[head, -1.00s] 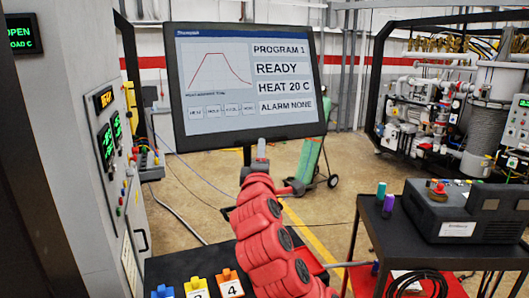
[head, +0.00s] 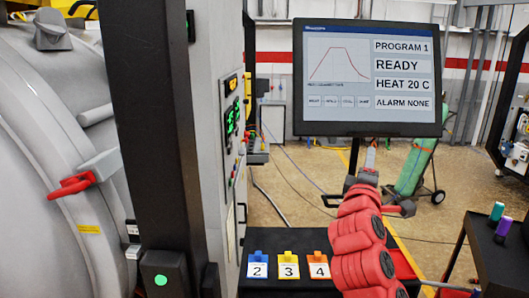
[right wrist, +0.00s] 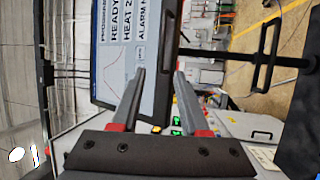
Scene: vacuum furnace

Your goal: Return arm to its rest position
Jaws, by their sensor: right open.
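My right arm (head: 362,240), red with dark joints, reaches up from the bottom of the head view. Its gripper (head: 371,153) is just below the monitor's lower edge in that picture. In the right wrist view the gripper (right wrist: 160,73) has its two grey fingers apart, with nothing between them. The monitor (head: 367,80) reads PROGRAM 1, READY, HEAT 20 C, ALARM NONE; it also shows in the right wrist view (right wrist: 122,65), beyond the fingers. My left gripper is not in view.
The furnace door (head: 60,140) with a red handle (head: 71,186) fills the left. A control cabinet (head: 215,120) stands beside it. Numbered tags 2 (head: 257,266), 3 (head: 288,267) and 4 (head: 318,267) sit below the monitor. A dark cart (head: 505,255) is at right.

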